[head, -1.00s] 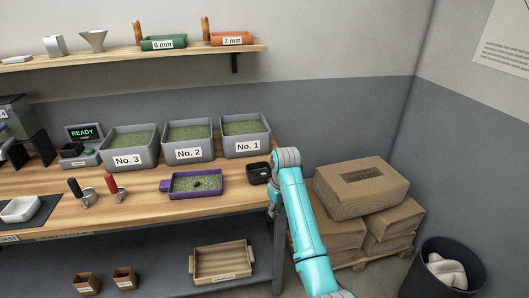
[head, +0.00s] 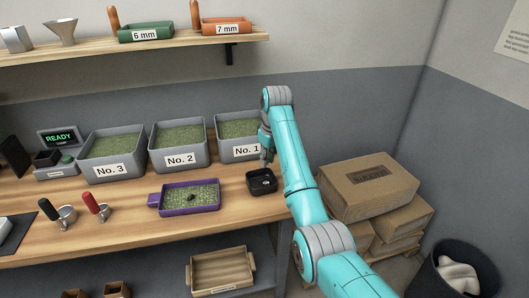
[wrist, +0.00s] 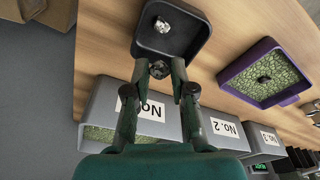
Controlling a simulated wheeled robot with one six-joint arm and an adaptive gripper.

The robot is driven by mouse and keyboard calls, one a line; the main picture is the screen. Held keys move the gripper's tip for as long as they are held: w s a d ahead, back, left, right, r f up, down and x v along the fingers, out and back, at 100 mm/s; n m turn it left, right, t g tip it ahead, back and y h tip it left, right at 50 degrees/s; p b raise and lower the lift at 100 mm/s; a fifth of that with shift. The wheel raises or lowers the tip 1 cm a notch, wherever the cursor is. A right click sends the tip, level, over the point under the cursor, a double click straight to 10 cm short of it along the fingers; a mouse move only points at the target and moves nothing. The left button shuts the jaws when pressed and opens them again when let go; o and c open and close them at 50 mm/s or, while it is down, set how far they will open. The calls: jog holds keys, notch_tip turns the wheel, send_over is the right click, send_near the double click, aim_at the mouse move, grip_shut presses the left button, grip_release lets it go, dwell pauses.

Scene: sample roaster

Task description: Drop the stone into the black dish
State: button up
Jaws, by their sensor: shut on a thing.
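My gripper (wrist: 159,66) is shut on a small dark grey stone (wrist: 159,70), held between its fingertips in the wrist view. In the head view my gripper (head: 267,158) points down just above the black dish (head: 262,190); the held stone is hard to make out there. The black dish also shows in the wrist view (wrist: 196,42), just beyond the fingertips, with a small pale, shiny lump (wrist: 161,24) in it. A purple tray (head: 155,200) of green beans stands left of the dish, with a dark stone (head: 191,198) lying on the beans.
Grey bins No. 1 (head: 237,150), No. 2 (head: 178,160) and No. 3 (head: 110,170) stand behind the dish and tray. Two handled scoops (head: 97,207) lie at left. Cardboard boxes (head: 368,186) are stacked right of the bench. A shelf (head: 180,43) runs above.

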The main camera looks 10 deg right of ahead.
jog(key=shift+f, duration=2.95)
jog(key=o, duration=0.8)
jog(key=shift+o, duration=0.2)
notch_tip(320, 180, up, 7)
jog(key=shift+s+d+r, duration=0.2)
jog(key=shift+s+d, duration=0.05)
jog(key=shift+s, duration=0.2)
jog(key=shift+s, duration=0.15)
